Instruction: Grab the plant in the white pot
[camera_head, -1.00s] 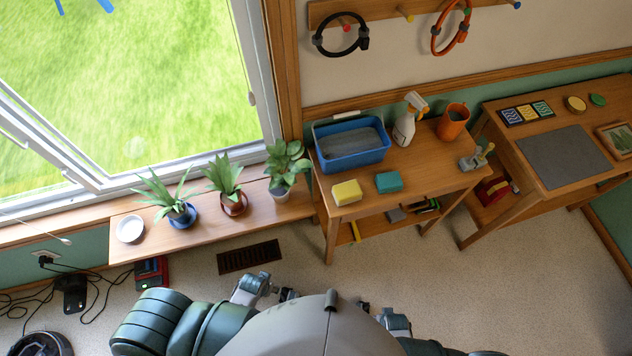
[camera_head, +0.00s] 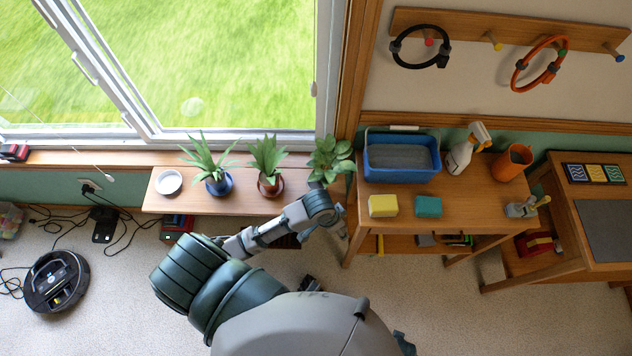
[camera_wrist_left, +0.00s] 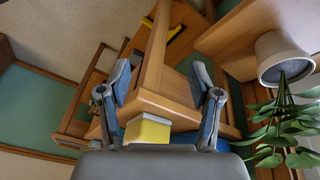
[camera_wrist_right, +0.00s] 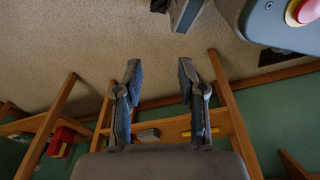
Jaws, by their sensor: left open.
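The leafy green plant (camera_head: 331,160) stands at the right end of the low wooden shelf under the window. My left wrist hides its pot in the head view. In the left wrist view the white pot (camera_wrist_left: 281,57) is at the upper right, with its leaves (camera_wrist_left: 285,135) below it in the picture. My left gripper (camera_wrist_left: 162,82) is open and empty, beside the pot and apart from it. Its fingers point toward the wooden table's edge and leg. My right gripper (camera_wrist_right: 160,72) is open and empty over the floor by a wooden frame.
Two other plants, in a blue pot (camera_head: 219,185) and a brown pot (camera_head: 271,186), stand left of it beside a white dish (camera_head: 169,182). The table at the right holds a blue bin (camera_head: 402,174), yellow block (camera_head: 382,206), teal block (camera_head: 428,207) and spray bottle (camera_head: 462,155).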

